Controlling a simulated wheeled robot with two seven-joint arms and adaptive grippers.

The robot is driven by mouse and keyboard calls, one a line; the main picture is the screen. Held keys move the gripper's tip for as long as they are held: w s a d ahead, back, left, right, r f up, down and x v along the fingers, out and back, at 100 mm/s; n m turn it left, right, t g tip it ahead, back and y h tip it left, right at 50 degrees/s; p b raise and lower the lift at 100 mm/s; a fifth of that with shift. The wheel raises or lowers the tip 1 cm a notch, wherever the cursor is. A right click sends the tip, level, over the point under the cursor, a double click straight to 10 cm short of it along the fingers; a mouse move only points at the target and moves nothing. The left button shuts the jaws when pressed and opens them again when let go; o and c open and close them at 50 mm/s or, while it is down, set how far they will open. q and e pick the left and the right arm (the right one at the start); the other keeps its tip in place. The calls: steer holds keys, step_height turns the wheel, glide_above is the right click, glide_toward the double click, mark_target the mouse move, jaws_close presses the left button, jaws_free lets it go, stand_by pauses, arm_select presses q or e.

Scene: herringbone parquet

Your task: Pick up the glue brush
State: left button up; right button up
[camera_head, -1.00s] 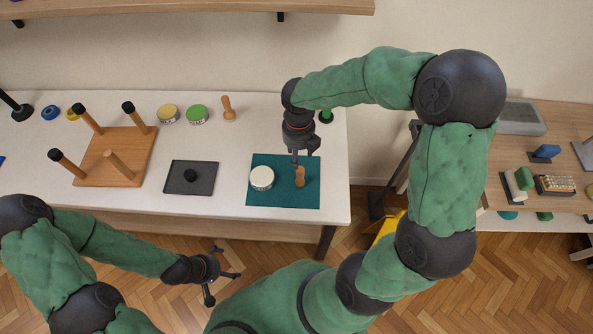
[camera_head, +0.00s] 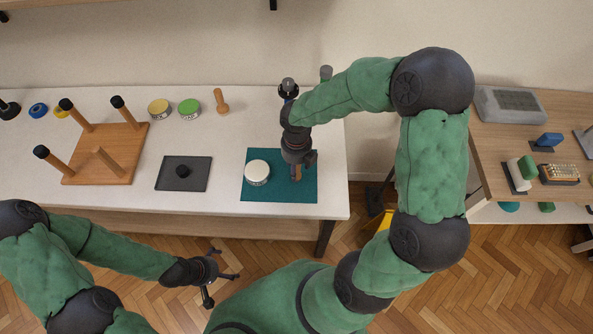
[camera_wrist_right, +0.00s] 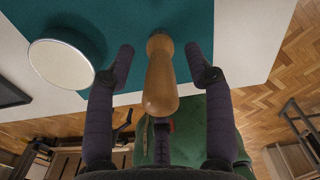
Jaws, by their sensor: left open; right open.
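That gripper is low over the mat, open, with one finger on each side of the handle in the right wrist view and gaps visible between. My left gripper (camera_head: 215,277) is open and empty, in front of the table over the floor.
A round white-lidded tin (camera_head: 257,172) stands on the mat left of the brush.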

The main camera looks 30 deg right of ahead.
jaws_close()
steer(key=shift+r, duration=0.1)
